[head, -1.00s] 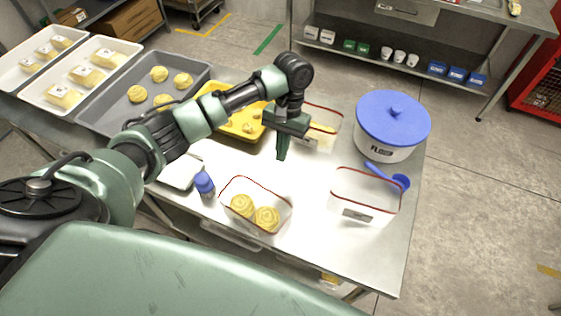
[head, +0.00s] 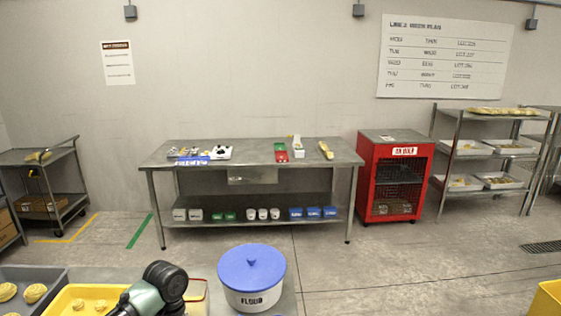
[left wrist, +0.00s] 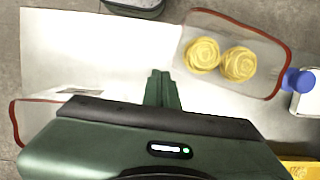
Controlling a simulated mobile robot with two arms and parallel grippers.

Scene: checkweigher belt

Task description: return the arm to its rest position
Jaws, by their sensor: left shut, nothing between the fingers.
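My left gripper (left wrist: 162,88) shows in the left wrist view, shut and empty, with its fingertips over the bare metal table (left wrist: 90,45). In the head view only a dark joint and green link of my left arm (head: 160,287) show at the bottom edge; the gripper itself is out of that frame. In the left wrist view a clear red-rimmed tub (left wrist: 272,93) with two yellow dough swirls (left wrist: 239,64) lies to the upper right of the fingers, apart from them. My right gripper is in neither view.
In the head view a blue-lidded flour tub (head: 252,293) stands right of my arm. A steel bench (head: 335,165) and red cabinet (head: 367,190) stand farther back.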

